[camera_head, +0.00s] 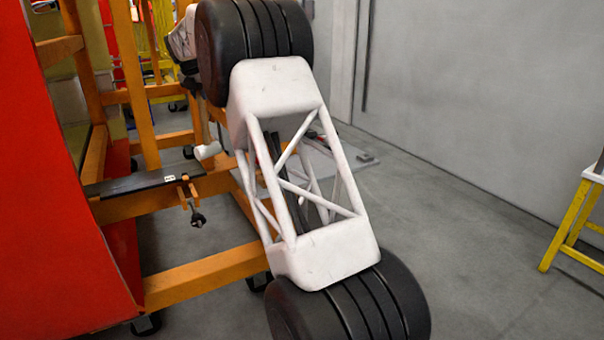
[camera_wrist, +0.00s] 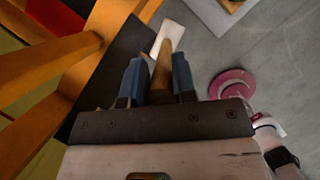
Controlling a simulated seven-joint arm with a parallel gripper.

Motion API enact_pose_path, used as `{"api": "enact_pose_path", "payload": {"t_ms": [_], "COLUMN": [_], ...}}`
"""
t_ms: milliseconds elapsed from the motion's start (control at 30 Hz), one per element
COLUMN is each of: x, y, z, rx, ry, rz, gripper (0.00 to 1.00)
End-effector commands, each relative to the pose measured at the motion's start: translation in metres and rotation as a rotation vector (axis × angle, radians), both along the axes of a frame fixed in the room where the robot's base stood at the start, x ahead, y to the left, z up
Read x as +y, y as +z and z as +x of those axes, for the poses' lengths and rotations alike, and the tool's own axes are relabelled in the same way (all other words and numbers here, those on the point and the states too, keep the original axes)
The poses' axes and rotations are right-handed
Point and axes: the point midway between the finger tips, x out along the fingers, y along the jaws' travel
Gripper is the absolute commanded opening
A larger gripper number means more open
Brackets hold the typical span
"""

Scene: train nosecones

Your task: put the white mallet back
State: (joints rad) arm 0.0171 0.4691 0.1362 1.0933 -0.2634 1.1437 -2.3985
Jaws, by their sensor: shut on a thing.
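The white mallet's pale head (camera_head: 207,150) shows in the head view, just left of my arm and beside the dark shelf (camera_head: 135,182) on the orange frame. In the wrist view the white head (camera_wrist: 166,30) is at the top centre, beyond my fingers. Its wooden handle (camera_wrist: 163,68) runs between the two blue fingers of my gripper (camera_wrist: 160,72), which is shut on it. The dark shelf (camera_wrist: 112,58) lies just left of the mallet there; I cannot tell whether they touch. In the head view my arm hides the gripper and the handle.
A small orange bracket (camera_head: 188,192) with a dark tool hangs at the shelf's front edge. Orange beams (camera_head: 205,275) and a large red panel (camera_head: 55,190) stand left. A yellow-legged stand (camera_head: 570,225) is far right. Grey floor (camera_head: 450,240) lies open between.

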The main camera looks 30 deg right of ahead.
Motion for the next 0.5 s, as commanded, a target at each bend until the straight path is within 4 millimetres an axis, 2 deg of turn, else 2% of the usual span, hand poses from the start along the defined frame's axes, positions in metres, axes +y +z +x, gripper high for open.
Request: {"api": "enact_pose_path", "payload": {"t_ms": [33, 200, 500], "x": [-0.020, -0.077, -0.164], "y": [0.002, -0.001, -0.007], "z": [-0.008, -0.035, -0.087], "rx": [-0.001, -0.002, -0.001], "ry": [-0.018, -0.071, -0.157], "rz": [0.000, 0.000, 0.001], "gripper": [0.00, 0.00, 0.00]}}
